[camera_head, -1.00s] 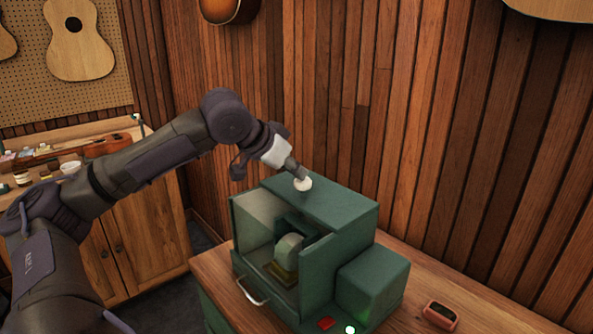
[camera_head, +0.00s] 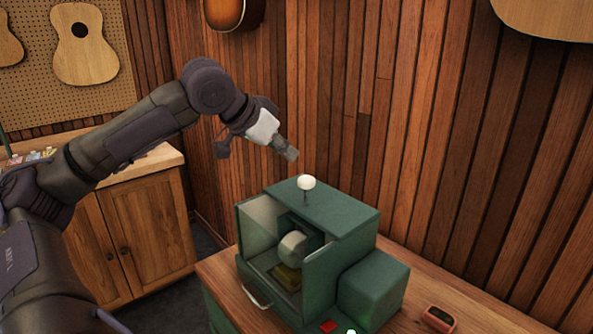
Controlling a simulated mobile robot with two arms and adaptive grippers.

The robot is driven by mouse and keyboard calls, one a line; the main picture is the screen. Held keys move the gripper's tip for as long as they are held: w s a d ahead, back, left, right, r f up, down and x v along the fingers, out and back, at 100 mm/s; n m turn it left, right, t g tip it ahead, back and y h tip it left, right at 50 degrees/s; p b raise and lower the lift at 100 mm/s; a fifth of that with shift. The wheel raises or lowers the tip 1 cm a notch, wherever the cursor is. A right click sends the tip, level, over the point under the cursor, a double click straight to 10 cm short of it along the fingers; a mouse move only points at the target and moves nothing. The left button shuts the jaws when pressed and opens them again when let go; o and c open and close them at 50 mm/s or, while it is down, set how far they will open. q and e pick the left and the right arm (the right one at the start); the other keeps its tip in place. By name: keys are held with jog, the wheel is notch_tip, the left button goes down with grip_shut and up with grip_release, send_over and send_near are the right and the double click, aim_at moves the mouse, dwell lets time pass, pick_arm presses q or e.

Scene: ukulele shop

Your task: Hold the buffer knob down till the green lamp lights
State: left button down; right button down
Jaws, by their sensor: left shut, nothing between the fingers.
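The buffer is a green box-shaped machine (camera_head: 335,212) on a wooden bench, with an open front and a wheel (camera_head: 293,246) inside. Its white knob (camera_head: 306,182) stands raised on a thin stem on the top. My left gripper (camera_head: 291,154) is shut and empty, above and slightly left of the knob, apart from it. The green lamp (camera_head: 350,332) is lit at the bottom edge of the view, mostly cut off. A red button (camera_head: 328,326) is left of it. My right gripper is not in view.
A small orange-red device (camera_head: 438,318) lies on the bench (camera_head: 405,322) right of the machine. A wooden cabinet (camera_head: 140,230) stands at the left behind my arm. A wood-panelled wall (camera_head: 430,130) closes off the back.

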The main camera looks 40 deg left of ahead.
pick_arm(q)
jog(key=v, duration=0.5)
jog(key=shift+w+b, duration=0.1)
jog(key=shift+b, duration=0.3)
